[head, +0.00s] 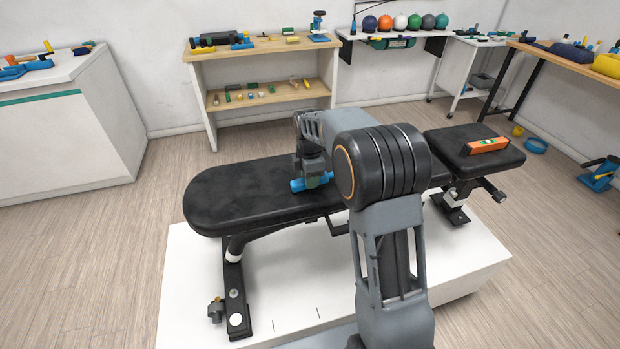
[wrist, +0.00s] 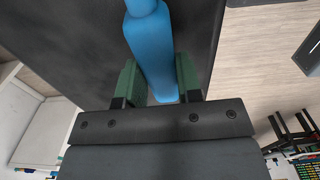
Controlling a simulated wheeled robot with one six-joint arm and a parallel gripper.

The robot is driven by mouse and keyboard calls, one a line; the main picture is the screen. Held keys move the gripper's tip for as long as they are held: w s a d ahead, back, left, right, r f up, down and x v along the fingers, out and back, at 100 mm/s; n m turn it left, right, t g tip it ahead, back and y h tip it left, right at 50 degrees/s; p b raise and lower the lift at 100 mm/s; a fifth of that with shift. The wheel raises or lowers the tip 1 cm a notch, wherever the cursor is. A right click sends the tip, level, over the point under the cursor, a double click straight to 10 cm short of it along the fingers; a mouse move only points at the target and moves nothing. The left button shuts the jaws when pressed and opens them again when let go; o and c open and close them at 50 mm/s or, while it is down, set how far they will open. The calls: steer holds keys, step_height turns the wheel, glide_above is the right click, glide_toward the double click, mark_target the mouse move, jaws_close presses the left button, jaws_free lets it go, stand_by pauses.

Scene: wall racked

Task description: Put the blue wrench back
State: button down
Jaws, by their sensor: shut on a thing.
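A blue tool (wrist: 153,50), which I take to be the blue wrench, runs between the green fingers of my gripper (wrist: 160,82) in the wrist view. My gripper is shut on it. In the head view the blue tool (head: 297,185) shows at my gripper (head: 312,180), over the long pad of the black bench (head: 235,195). I cannot tell whether it touches the pad. Part of the tool is hidden by my gripper and arm.
An orange level (head: 487,145) lies on the bench's smaller pad. A wooden shelf unit (head: 262,112) with tools stands behind. A wall rack (head: 385,36) holds several coloured balls. A white cabinet (head: 60,130) is at left, a wooden table (head: 570,62) at right. The floor between is mostly clear.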

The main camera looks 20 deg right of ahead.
steer(key=shift+f, duration=0.25)
steer(key=c, duration=0.8)
jaws_free()
steer(key=shift+f, duration=0.15)
